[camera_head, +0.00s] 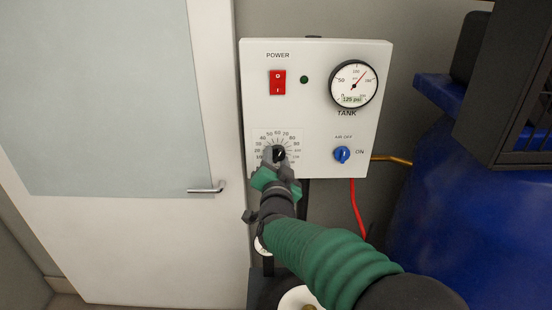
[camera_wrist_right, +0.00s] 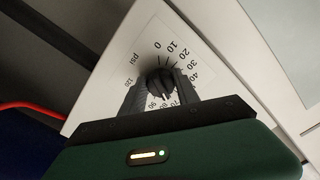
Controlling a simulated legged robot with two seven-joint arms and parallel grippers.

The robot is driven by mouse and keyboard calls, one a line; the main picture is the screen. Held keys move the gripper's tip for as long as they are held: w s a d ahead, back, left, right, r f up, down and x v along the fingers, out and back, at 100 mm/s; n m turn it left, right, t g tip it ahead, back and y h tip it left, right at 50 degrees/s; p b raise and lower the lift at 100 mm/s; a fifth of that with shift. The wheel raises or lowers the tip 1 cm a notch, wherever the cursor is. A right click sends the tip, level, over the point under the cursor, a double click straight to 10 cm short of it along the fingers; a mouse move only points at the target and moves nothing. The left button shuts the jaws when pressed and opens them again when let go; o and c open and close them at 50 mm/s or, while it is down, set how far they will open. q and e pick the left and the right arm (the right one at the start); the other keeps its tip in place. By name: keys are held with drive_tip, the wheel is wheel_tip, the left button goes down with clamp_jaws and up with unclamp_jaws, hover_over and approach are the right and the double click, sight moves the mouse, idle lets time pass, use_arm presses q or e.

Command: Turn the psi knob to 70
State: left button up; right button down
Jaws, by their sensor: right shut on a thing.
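The black psi knob (camera_head: 278,154) sits on a printed number dial at the lower left of the white control panel (camera_head: 320,110). My right gripper (camera_head: 277,163) is on the knob, and its fingers cover part of the dial's lower side. In the right wrist view the knob (camera_wrist_right: 160,82) is between the two fingers of my right gripper (camera_wrist_right: 161,88), which is shut on it. The dial numbers (camera_wrist_right: 175,60) show around it, some hidden by the fingers. I cannot tell exactly which number the knob points to. My left gripper is not in view.
The panel also carries a red power switch (camera_head: 277,82), a tank gauge (camera_head: 354,87) reading about 125 psi, and a blue air knob (camera_head: 341,154). A white door (camera_head: 120,230) with a handle stands at left. A blue tank (camera_head: 440,210) and red hose (camera_head: 356,208) are at right.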

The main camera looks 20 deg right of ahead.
drive_tip(key=c, duration=0.9)
unclamp_jaws()
drive_tip(key=shift+s, duration=0.1)
drive_tip(key=b+v, duration=0.1)
drive_tip(key=v, duration=1.5)
drive_tip(key=shift+s, duration=0.25)
drive_tip(key=shift+a, duration=0.1)
